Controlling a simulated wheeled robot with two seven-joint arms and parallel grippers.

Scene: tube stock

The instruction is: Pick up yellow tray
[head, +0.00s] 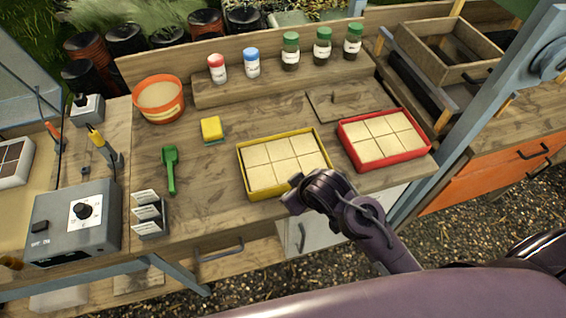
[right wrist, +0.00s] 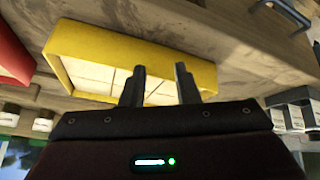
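The yellow tray (head: 324,151) sits on the wooden bench in the head view, holding several square pale tiles. It also shows in the right wrist view (right wrist: 140,48), where the picture looks upside down. My right gripper (head: 290,202) is at the tray's front right part in the head view; its fingertips are hard to make out there. In the right wrist view my right gripper (right wrist: 160,78) has its two fingers apart with nothing clearly between them, in front of the tray. I cannot tell whether they touch it. My left gripper is not in view.
A red tray (head: 431,141) of similar tiles stands close on the right. A yellow sponge (head: 211,127), green scoop (head: 170,168) and orange tub (head: 158,118) are to the left. Several jars (head: 291,50) line the back shelf. Label cards (head: 148,216) stand at front left.

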